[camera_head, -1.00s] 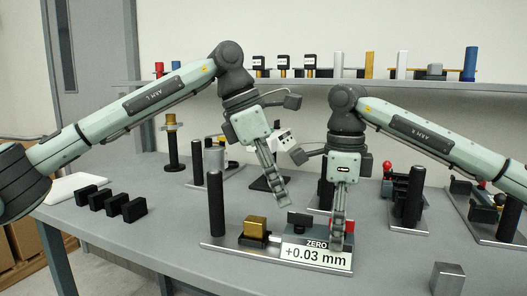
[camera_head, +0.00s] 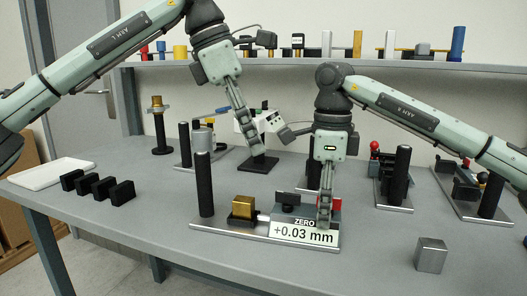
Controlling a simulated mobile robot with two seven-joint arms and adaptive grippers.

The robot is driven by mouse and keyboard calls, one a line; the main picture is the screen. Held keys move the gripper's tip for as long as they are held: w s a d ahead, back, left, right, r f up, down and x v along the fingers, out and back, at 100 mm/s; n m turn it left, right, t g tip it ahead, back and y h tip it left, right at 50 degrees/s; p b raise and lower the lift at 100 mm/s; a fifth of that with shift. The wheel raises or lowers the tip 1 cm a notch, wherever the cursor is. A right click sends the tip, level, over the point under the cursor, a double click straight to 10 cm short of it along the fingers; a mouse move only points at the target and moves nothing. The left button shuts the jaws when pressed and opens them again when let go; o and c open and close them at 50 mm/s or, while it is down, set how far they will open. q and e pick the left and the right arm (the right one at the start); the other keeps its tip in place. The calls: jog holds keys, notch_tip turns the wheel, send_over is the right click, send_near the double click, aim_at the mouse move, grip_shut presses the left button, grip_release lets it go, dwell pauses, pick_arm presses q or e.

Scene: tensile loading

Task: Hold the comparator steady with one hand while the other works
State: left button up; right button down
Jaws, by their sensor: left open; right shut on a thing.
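The comparator stands on a metal base plate (camera_head: 215,230) at the table's front middle. It carries a black post (camera_head: 204,185), a brass block (camera_head: 243,207) and a display (camera_head: 304,233) reading "+0.03 mm" under the word ZERO. My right gripper (camera_head: 325,218) points down and is shut on the comparator's right end, just behind the display. The exact part between its fingers is hidden. My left gripper (camera_head: 243,130) is open and empty, raised above and behind the comparator, clear of it. In the picture it overlaps a white device on a black stand (camera_head: 258,163).
Several black blocks (camera_head: 97,186) and a white tray (camera_head: 50,171) lie at left. A grey metal cube (camera_head: 431,255) sits at front right. Other fixtures with black posts (camera_head: 401,175) stand behind and right. A shelf (camera_head: 300,64) with small parts runs along the back.

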pick_arm(q)
jog(key=o, duration=0.3)
jog(key=s+f+n+t, duration=0.1)
jog(key=n, duration=0.1)
jog(key=s+d+f+n+t+y, duration=0.2)
jog(key=n, duration=0.1)
jog(key=shift+s+f+n, duration=0.1)
jog(key=shift+s+n, duration=0.15)
jog(key=shift+n, duration=0.05)
pick_arm(e)
jog(key=shift+f, duration=0.2)
pick_arm(q)
jog(key=shift+o, duration=0.2)
jog(key=n+t, duration=0.5)
jog(key=n, duration=0.2)
send_near(287, 194)
jog(key=x, duration=0.8)
jog(key=shift+w+d+f, duration=0.1)
jog(key=shift+w+f, duration=0.15)
jog(key=shift+c, duration=0.4)
jog(key=c, duration=1.1)
jog(key=shift+h, duration=0.3)
